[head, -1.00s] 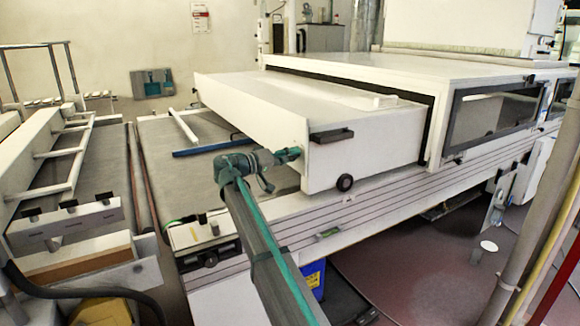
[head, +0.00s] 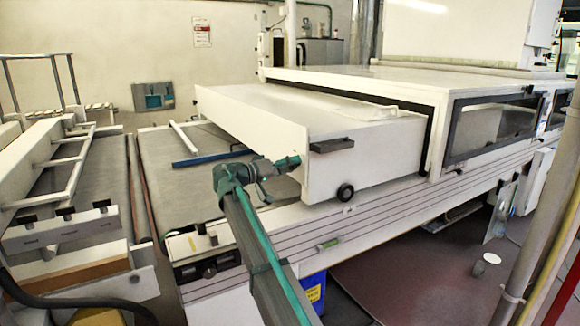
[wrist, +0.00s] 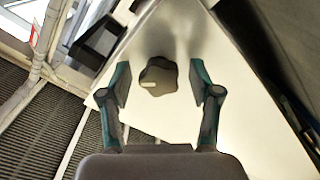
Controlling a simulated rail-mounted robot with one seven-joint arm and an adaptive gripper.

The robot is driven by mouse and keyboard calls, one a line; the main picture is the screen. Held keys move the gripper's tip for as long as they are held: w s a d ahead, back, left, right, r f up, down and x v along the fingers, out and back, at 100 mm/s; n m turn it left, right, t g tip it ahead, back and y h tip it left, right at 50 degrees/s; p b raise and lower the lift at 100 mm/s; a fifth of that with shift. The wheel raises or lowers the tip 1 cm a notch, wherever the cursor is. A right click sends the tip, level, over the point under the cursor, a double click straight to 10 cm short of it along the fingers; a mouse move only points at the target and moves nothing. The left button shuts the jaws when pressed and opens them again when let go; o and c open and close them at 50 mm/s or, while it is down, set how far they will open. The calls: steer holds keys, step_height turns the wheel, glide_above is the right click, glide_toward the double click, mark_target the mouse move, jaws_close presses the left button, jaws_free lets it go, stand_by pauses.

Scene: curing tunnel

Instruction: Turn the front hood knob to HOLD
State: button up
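The front hood knob (wrist: 158,77) is grey and lobed, with a pale mark at its lower left in the wrist view. It sits on the white hood face (wrist: 175,120). My gripper (wrist: 160,82) is open, with one finger on each side of the knob in the picture and gaps on both sides. I cannot tell how far the fingertips reach over it. In the head view my gripper (head: 290,162) is at the near end of the white hood (head: 250,112). The knob cannot be made out there. No HOLD lettering is readable.
A black handle (head: 331,145) and a black round part (head: 345,192) stick out from the hood's right side. A blue bar (head: 205,158) and a white bar (head: 184,137) lie on the grey belt (head: 165,185) left of the hood.

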steer(key=v, duration=1.2)
stand_by(0.3)
